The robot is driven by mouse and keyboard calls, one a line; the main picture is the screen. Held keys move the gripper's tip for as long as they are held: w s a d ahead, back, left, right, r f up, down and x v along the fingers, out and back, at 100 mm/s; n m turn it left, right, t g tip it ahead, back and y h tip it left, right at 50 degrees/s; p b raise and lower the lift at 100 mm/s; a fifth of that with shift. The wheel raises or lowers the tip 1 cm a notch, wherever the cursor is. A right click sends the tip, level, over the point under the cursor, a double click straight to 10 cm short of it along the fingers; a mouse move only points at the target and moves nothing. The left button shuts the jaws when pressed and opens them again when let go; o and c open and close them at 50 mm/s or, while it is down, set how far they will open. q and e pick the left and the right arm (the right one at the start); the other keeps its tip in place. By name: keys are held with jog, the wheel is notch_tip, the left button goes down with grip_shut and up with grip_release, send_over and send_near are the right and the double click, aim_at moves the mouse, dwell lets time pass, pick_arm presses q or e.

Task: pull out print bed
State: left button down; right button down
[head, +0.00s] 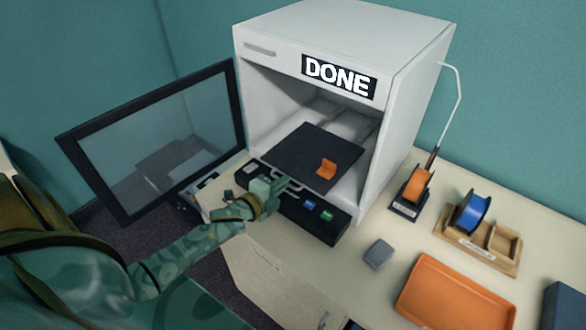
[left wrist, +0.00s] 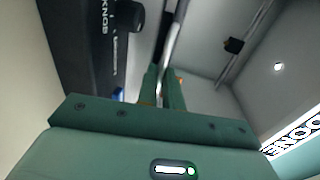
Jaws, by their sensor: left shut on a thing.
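The dark print bed (head: 300,150) lies inside the open white printer (head: 415,75), whose sign reads DONE. A small orange printed part (head: 326,168) sits on the bed near its front right. A pale handle (head: 294,186) shows at the bed's front edge. My left gripper (head: 280,188) is at this handle, shut on it; the fingers partly hide it. In the left wrist view the green fingers (left wrist: 161,86) close around a thin bar, with a trace of orange behind them. My right gripper is not in view.
The printer's glass door (head: 155,140) stands open to the left. The black control panel (head: 325,218) is below the bed. An orange tray (head: 455,297), a grey block (head: 378,254), an orange spool (head: 417,183) and a blue spool (head: 472,212) stand right. Tabletop between them is clear.

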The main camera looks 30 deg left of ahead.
pick_arm(q)
jog(key=f+p+v, duration=0.2)
jog(key=v, duration=1)
jog(key=shift+s+f, duration=0.25)
jog(key=shift+s, duration=0.1)
jog(key=c, duration=1.8)
grip_release()
jog(key=shift+a, duration=0.1)
jog(key=b+v, duration=0.1)
jog(key=v, duration=1.5)
jog(key=shift+s+a+r, duration=0.1)
jog(key=shift+s, duration=0.05)
